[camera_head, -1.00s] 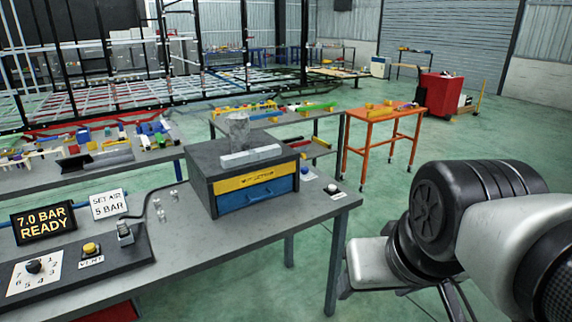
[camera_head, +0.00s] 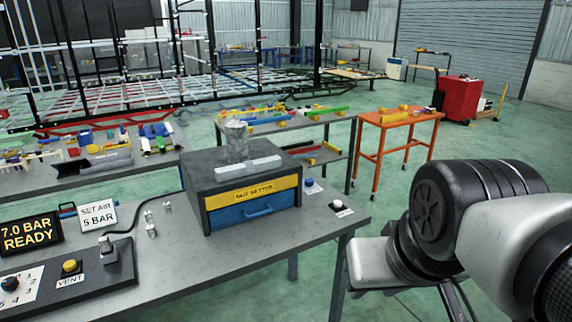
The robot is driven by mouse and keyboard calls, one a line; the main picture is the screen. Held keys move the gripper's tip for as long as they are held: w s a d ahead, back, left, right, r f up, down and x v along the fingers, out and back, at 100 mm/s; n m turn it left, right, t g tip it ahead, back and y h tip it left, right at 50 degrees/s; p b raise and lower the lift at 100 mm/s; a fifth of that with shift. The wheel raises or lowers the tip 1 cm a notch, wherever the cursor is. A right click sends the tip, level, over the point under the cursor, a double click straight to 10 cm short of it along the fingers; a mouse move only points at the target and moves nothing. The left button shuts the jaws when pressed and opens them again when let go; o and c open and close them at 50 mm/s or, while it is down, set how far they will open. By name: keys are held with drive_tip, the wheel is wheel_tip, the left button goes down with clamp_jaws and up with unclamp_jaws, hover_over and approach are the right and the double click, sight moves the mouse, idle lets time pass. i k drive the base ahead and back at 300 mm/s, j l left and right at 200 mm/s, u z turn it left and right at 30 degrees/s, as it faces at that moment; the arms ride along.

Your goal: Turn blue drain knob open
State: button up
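A small blue knob (camera_head: 309,183) sits on the grey bench (camera_head: 335,226), just right of the box with the blue drawer. It is small in the picture, and I cannot tell which way it is turned or read its label. My arm (camera_head: 455,215) fills the lower right, to the right of the bench and apart from the knob. My gripper's fingers cannot be made out in this view.
A dark box (camera_head: 193,180) with a yellow label and blue drawer stands on the bench. A control panel (camera_head: 105,275) with a yellow vent button and a 7.0 BAR READY display (camera_head: 28,234) are at left. An orange table (camera_head: 401,120) stands behind.

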sight(309, 181)
drive_tip(key=i+l+u, duration=0.15)
drive_tip(key=i+l, duration=0.4)
drive_tip(key=i+l+u, duration=0.2)
drive_tip(key=i+l, duration=0.5)
drive_tip(key=i+l+u, duration=0.15)
drive_tip(key=i+l, duration=0.5)
drive_tip(key=l, duration=0.1)
